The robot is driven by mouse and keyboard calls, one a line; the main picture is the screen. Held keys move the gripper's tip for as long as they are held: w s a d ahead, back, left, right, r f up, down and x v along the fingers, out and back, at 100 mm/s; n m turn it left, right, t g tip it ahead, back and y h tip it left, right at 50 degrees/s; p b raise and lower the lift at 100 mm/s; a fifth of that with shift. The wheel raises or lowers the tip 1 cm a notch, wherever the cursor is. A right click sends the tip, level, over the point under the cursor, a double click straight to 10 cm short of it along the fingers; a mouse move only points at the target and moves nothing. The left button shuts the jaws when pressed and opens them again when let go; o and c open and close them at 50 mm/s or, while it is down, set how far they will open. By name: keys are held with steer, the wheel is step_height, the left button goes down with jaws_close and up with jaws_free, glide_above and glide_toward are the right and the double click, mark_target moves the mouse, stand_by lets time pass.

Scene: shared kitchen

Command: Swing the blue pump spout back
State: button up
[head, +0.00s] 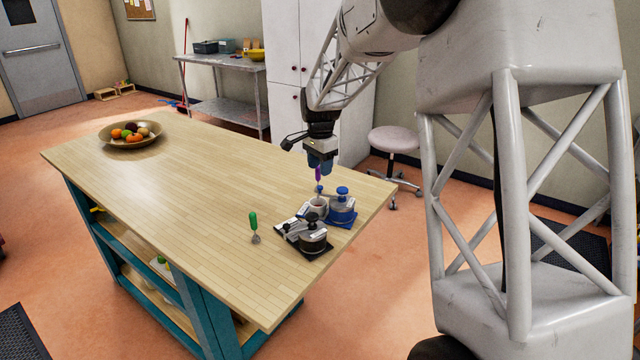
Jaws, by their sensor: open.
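The blue pump (342,207), a squat blue jar with a round blue knob on top, stands on a blue mat (345,224) near the table's right corner. Its spout is too small to make out clearly. My gripper (319,168) is open, pointing down above and left of the blue pump. A thin purple piece (318,175) shows at its fingertips, with a small blue part (319,188) just below; I cannot tell whether the fingers touch either. A small pale cup (317,205) stands below, left of the blue pump.
A fruit bowl (107,140) sits at the table's far left. The middle of the wooden table (200,185) is clear.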

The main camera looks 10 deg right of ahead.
mark_target(320, 186)
steer(key=shift+f, duration=3.1)
jaws_close()
